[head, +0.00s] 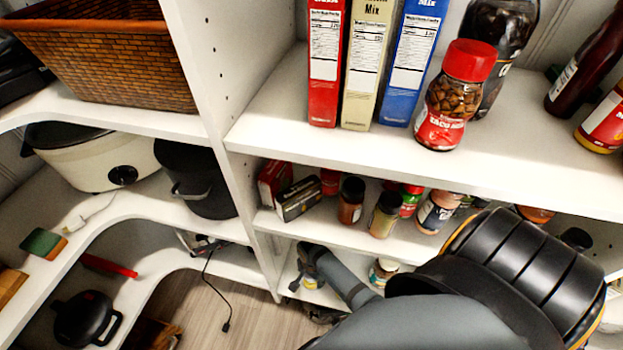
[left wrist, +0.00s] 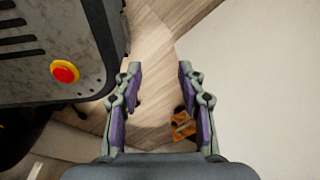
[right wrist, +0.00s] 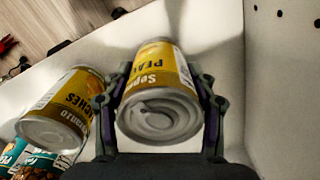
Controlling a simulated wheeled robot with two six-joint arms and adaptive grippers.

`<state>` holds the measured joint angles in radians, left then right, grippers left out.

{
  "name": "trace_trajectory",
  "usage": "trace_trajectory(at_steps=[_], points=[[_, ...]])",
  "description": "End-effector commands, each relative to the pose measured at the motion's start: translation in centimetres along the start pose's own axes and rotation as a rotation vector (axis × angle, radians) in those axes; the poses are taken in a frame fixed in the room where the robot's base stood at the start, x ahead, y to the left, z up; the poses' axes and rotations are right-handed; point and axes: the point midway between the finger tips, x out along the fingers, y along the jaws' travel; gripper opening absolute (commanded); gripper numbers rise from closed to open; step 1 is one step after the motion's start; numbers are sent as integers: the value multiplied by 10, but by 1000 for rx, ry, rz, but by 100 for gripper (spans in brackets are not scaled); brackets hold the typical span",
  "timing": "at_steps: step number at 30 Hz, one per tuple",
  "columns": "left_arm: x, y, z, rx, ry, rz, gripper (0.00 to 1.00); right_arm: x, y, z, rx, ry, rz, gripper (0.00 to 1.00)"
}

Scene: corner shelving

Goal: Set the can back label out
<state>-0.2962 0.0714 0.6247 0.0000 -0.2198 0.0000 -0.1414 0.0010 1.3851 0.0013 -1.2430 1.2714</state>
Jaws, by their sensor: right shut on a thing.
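In the right wrist view, my right gripper (right wrist: 162,88) is shut around a can with a yellow label (right wrist: 165,65). Its silver end faces the camera, and the label shows only part of its lettering. A second yellow-labelled can (right wrist: 72,100), lettered partly "ACHES", stands to the left, apart from the held can. My left gripper (left wrist: 160,85) is open and empty above the wooden floor. In the head view, I cannot make out the held can, and my arm covers the lower right.
A white upright panel (right wrist: 285,90) rises close to the right of the gripper. Teal packages (right wrist: 38,160) lie at lower left. In the head view, boxes (head: 369,70) and a red-lidded jar (head: 452,95) stand on the upper shelf (head: 280,110); small jars (head: 384,214) fill the shelf below.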

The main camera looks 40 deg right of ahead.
Motion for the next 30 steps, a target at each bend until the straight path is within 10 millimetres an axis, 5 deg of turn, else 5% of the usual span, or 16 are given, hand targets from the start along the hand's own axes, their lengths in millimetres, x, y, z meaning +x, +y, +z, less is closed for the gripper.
trace_trajectory(at_steps=[21,22,27,30], points=[[2,-6,6,4,-10,-8,40,6,-1,0,0,0,-1,5],[2,-6,6,4,-10,-8,40,6,-1,0,0,0,-1,60],[2,-6,6,4,-10,-8,40,6,0,0,0,0,-1,83],[2,-6,7,4,-10,-8,40,6,0,0,0,0,-1,84]])
